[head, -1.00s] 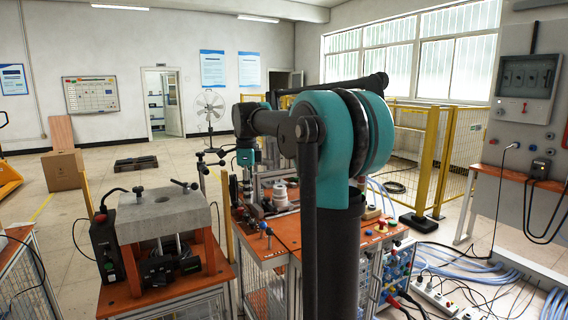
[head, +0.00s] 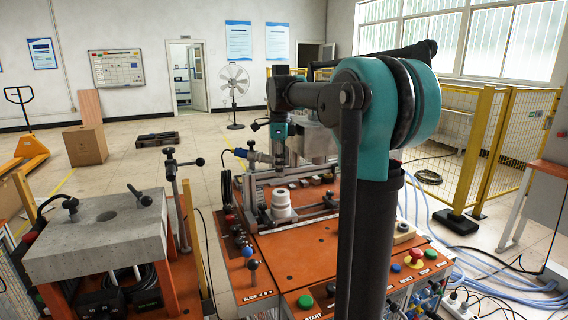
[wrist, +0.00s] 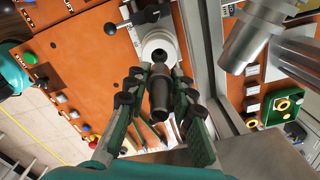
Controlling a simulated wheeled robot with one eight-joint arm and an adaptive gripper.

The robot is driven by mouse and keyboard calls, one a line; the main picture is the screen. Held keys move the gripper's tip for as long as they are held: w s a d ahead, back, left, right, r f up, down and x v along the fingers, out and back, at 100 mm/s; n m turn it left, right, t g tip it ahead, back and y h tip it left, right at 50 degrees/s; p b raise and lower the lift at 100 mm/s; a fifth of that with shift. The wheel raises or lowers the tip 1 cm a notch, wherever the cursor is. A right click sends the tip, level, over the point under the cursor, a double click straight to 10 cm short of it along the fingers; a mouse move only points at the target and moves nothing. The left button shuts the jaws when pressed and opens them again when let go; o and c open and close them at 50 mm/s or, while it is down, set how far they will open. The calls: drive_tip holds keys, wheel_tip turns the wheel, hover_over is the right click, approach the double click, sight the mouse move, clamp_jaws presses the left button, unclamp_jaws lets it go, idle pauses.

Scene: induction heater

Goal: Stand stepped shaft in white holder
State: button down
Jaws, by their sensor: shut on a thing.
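The dark grey stepped shaft (wrist: 159,92) is between the green-and-black fingers of my gripper (wrist: 157,88) in the wrist view, and the gripper is shut on it. The white round holder (wrist: 158,46) shows just past the shaft's far end. I cannot tell whether the shaft touches it. In the head view the white holder (head: 281,207) stands on the orange bench. My gripper (head: 279,158) is above it there, small and partly lost against the machine, and the shaft cannot be made out.
Metal rails and a frame (head: 310,180) stand close behind and beside the holder. Knobs and buttons (head: 415,258) line the bench front. A grey block on an orange stand (head: 95,235) is at left. The orange top (head: 310,245) in front of the holder is clear.

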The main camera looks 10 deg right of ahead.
drive_tip(key=shift+f, duration=2.35)
drive_tip(key=shift+a+f, duration=0.1)
drive_tip(key=shift+f, duration=0.75)
drive_tip(key=c, duration=1.2)
unclamp_jaws()
wheel_tip(320, 180, up, 12)
